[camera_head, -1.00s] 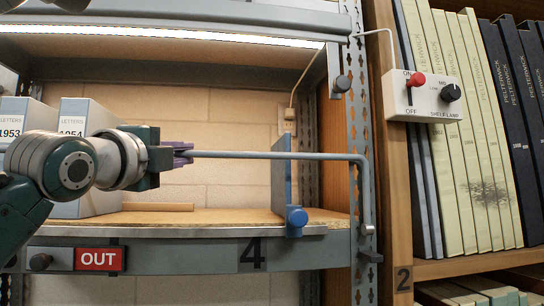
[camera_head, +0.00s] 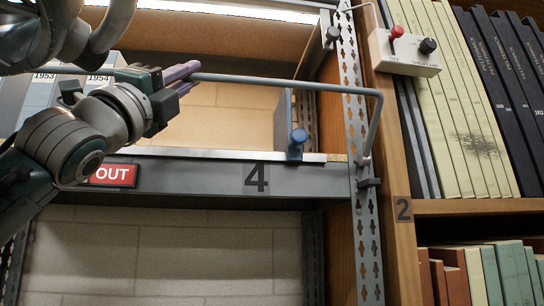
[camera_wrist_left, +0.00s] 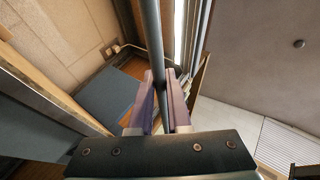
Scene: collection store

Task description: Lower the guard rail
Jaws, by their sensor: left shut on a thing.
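The guard rail (camera_head: 280,82) is a thin grey-blue bar across the front of the shelf bay, above the shelf edge. At its right end it bends down to a pivot on the slotted upright (camera_head: 364,160). My left gripper (camera_head: 188,78) has purple fingers and is shut around the rail, left of the bay's middle. In the left wrist view the rail (camera_wrist_left: 152,35) runs between the two purple fingers (camera_wrist_left: 160,78). The rail's left part is partly hidden behind my arm. My right gripper is not in view.
A blue upright plate with a knob (camera_head: 296,142) stands on the shelf behind the rail. The shelf edge (camera_head: 215,176) bears a 4 and a red OUT sign (camera_head: 110,175). Letter boxes (camera_head: 98,90) stand at left. A lamp switch box (camera_head: 404,52) is on the right post. Below the shelf is open.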

